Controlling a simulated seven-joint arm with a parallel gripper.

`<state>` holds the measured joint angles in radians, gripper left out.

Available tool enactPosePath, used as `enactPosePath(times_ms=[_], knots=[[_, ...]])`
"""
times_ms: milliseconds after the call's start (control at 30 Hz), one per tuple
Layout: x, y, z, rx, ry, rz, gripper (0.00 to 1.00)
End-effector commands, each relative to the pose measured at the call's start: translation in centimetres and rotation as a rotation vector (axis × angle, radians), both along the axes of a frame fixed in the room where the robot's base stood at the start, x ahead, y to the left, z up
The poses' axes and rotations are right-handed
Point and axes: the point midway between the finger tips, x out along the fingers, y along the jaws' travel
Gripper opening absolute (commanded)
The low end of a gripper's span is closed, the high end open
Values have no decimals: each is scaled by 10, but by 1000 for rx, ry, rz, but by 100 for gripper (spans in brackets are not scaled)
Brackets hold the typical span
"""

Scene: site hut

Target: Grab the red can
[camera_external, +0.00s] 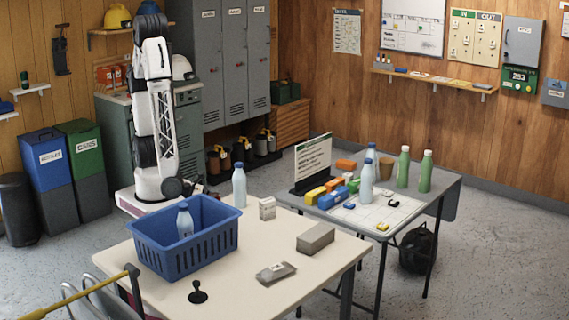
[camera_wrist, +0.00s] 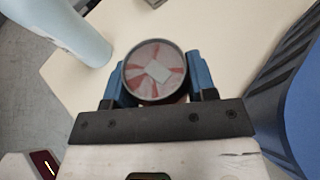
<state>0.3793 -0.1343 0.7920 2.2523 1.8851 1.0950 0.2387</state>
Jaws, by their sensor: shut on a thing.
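A round can (camera_wrist: 154,62) shows end-on in the wrist view, with a red and white pattern inside a metal rim. My gripper (camera_wrist: 157,78) has its blue fingers on either side of the can and is shut on it. The can's side wall is mostly hidden below its end. In the external view my gripper (camera_external: 188,187) is a dark shape near the far edge of the white table, behind the blue crate. I cannot make out the can there.
The blue crate (camera_external: 170,256) holds a bottle (camera_external: 184,221) and stands close to my gripper. Its wall (camera_wrist: 288,85) is at right in the wrist view. A pale blue bottle (camera_external: 239,186) stands nearby.

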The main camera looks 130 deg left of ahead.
Motion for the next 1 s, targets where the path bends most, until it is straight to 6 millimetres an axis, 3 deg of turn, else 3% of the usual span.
enactPosePath(times_ms=[100,533,867,1000], knots=[[0,0,0,0,0,0,18],[0,0,5,-1,-1,0,18],[0,0,34,-1,-4,2,18],[-20,1,38,-1,-1,-2,18]])
